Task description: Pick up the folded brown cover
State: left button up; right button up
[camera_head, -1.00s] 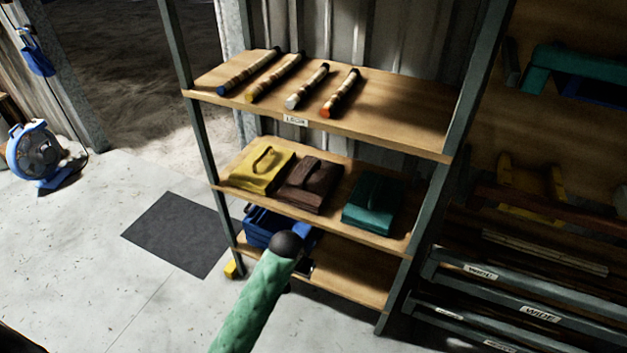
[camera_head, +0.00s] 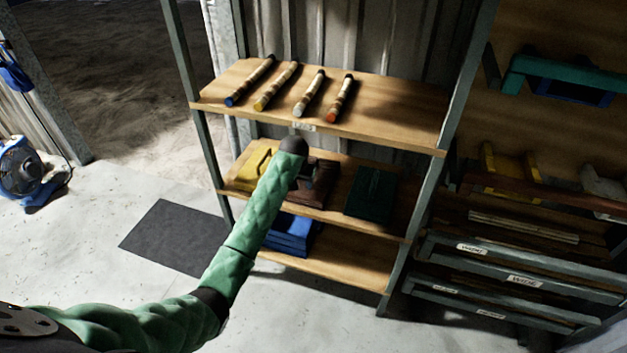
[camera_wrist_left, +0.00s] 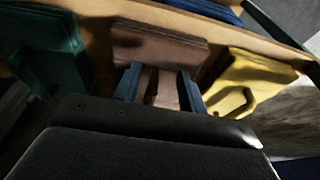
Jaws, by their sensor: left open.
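The folded brown cover (camera_head: 320,186) lies on the middle shelf, between a yellow folded cover (camera_head: 252,165) and a dark green one (camera_head: 371,193). My green-sleeved left arm hides part of it in the head view. In the left wrist view the brown cover (camera_wrist_left: 158,46) is straight ahead of my left gripper (camera_wrist_left: 160,90). The two blue-grey fingers are apart, and a lighter brown strap-like part shows between them. I cannot tell whether the fingers touch it. My right gripper is not in view.
The wooden shelf above (camera_head: 390,125) holds several striped rattan rods close over the covers. A blue folded cover (camera_head: 290,236) lies on the bottom shelf. Grey shelf posts stand at both sides. A drawer rack (camera_head: 520,280) stands at right; open floor lies left.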

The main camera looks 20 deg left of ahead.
pick_arm(q)
jog(key=w+p, duration=0.2)
jog(key=w, duration=0.2)
jog(key=w+p, duration=0.1)
jog(key=w, duration=0.4)
jog(key=shift+w+d+r+p, duration=0.15)
jog(key=shift+w+p, duration=0.15)
jog(key=shift+p, duration=0.05)
jog(key=shift+w, duration=0.7)
jog(key=shift+p+x, duration=0.9)
jog(key=shift+x, duration=1.15)
jog(key=shift+w+f, duration=0.15)
jog(key=shift+f, duration=0.45)
grip_shut()
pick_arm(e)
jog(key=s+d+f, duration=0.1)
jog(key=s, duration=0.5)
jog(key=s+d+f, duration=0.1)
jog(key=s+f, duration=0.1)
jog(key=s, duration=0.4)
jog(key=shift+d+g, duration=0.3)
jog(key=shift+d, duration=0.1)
